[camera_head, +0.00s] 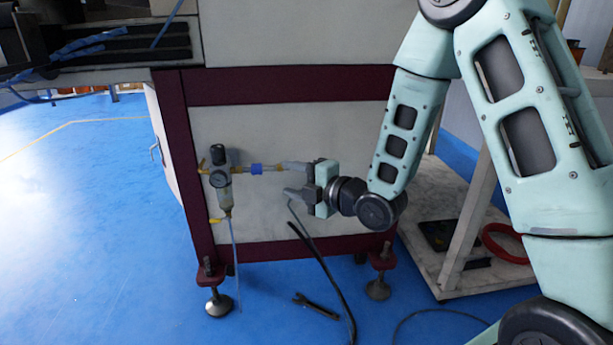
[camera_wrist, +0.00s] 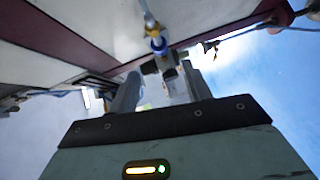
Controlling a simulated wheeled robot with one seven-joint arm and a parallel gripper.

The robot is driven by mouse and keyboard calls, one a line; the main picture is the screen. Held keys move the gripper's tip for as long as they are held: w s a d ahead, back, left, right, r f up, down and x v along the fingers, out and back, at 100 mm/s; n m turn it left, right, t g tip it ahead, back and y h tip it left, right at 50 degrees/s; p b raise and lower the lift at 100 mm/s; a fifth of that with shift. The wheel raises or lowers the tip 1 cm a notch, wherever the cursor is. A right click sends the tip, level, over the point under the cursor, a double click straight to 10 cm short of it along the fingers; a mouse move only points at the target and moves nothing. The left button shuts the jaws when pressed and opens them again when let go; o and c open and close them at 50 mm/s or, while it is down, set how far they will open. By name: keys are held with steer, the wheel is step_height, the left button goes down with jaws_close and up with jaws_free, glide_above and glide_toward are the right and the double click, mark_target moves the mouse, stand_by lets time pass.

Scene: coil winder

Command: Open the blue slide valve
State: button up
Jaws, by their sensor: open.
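The blue slide valve (camera_head: 256,169) is a small blue collar on a thin horizontal pipe on the machine's side panel. In the wrist view it shows as a blue ring (camera_wrist: 158,44) near the top middle, beyond my fingertips. My gripper (camera_head: 293,180) is to the right of the valve, its fingers pointing left toward it. In the wrist view my gripper (camera_wrist: 161,70) is open, its two grey fingers apart, with nothing held between them. The valve is outside the fingers.
A pressure regulator with gauge (camera_head: 220,180) stands left of the valve, with a yellow lever below it. The machine's maroon frame (camera_head: 290,84) surrounds the panel. A wrench (camera_head: 316,306) lies on the blue floor.

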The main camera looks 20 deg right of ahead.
steer(key=v, duration=0.3)
steer(key=shift+s+d, duration=0.2)
steer(key=shift+s, duration=0.15)
